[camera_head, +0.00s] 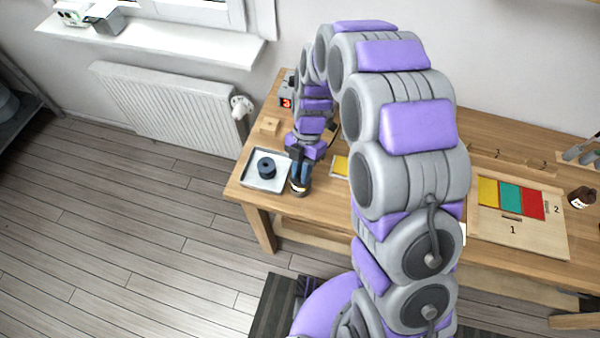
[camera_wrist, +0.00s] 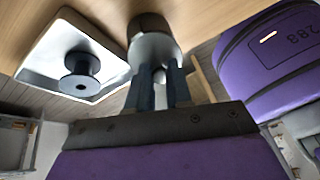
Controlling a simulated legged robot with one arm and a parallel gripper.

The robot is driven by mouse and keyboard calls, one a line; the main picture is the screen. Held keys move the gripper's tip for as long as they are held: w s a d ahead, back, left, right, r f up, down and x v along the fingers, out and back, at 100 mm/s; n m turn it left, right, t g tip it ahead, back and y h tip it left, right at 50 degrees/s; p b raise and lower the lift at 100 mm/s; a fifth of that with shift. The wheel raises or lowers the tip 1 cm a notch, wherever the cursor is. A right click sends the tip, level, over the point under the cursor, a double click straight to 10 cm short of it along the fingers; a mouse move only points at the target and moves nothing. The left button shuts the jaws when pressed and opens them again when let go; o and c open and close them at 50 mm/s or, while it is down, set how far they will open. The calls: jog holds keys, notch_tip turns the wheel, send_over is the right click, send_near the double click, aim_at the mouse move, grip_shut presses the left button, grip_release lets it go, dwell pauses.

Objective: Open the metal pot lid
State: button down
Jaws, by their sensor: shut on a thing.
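The metal pot (camera_wrist: 148,22) shows in the wrist view as a dark, round body with a silver lid (camera_wrist: 152,46) facing my gripper. The lid appears against the pot, and I see no clear gap. My gripper (camera_wrist: 159,80) is shut on the lid's small pale knob, with one dark finger on each side. In the head view my gripper (camera_head: 300,168) points down onto the small dark pot (camera_head: 301,188) near the table's left front edge. The arm and fingers hide much of the pot there.
A white square tray (camera_head: 250,183) holding a dark spool (camera_head: 267,167) stands just left of the pot. A wooden block (camera_head: 269,125) lies behind the tray. A yellow piece (camera_head: 341,165) lies right of my gripper. A board with coloured panels (camera_head: 551,237) is at right.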

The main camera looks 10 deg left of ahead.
jog(key=g, duration=0.1)
jog(key=w+g, duration=0.2)
jog(key=shift+d+r+g, duration=0.1)
jog(key=shift+r+g, duration=0.15)
jog(key=shift+g, duration=0.15)
jog(key=shift+w+r+g+p, duration=0.2)
jog(key=shift+w+g+p, duration=0.15)
jog(key=shift+g+p, duration=0.4)
jog(key=shift+w+g+y+p, duration=0.1)
jog(key=shift+g+y+p, duration=0.2)
jog(key=shift+p, duration=0.5)
jog(key=p, duration=0.3)
jog(key=shift+w+r+g, duration=0.1)
jog(key=shift+w+g, duration=0.1)
jog(key=shift+g, duration=0.15)
jog(key=p, duration=0.2)
jog(key=g+p, duration=0.1)
jog(key=p, duration=0.2)
jog(key=shift+w+f, duration=0.25)
jog(key=c, duration=1)
grip_release()
jog(key=shift+c, duration=0.2)
